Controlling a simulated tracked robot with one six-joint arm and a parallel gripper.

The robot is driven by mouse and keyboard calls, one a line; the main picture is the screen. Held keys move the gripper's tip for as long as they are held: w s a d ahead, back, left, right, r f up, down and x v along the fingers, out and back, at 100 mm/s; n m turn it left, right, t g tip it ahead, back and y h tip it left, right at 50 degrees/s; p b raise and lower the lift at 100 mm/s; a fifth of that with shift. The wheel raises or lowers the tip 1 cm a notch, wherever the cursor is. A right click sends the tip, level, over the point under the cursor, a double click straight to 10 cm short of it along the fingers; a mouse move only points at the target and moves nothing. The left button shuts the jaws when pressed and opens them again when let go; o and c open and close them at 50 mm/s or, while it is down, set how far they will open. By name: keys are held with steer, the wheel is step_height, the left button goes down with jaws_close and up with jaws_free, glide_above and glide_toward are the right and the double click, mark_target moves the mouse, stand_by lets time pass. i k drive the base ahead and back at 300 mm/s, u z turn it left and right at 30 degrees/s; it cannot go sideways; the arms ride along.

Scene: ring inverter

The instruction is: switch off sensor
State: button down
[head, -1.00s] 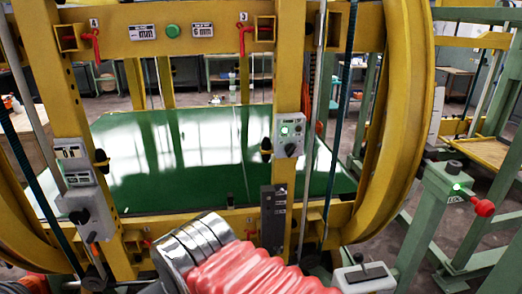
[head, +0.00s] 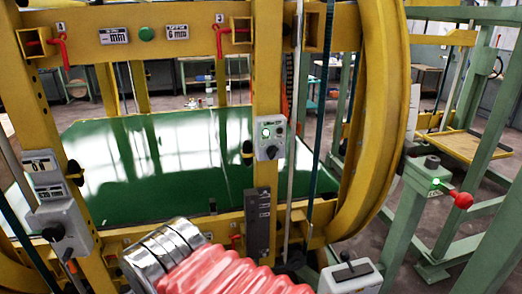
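A small grey control box (head: 270,138) with a lit green lamp and a black knob is fixed to the right yellow post of the ring frame. It could be the sensor, but its label is too small to read. A second lit green lamp (head: 435,183) shows on the green stand at the right, beside a red-knobbed lever (head: 460,199). My arm, with silver rings and a red ribbed sleeve, crosses the bottom centre, below and in front of the frame. My gripper is not visible.
The yellow ring frame (head: 385,120) stands ahead, with a shiny green panel (head: 150,160) behind its posts. A grey box with a black knob (head: 62,228) is on the left post. A grey box with a dark handle (head: 350,275) is at the lower right. Open floor shows between the stands.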

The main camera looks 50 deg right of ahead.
mark_target(272, 151)
steer(key=i, duration=0.9)
steer(key=u, duration=0.05)
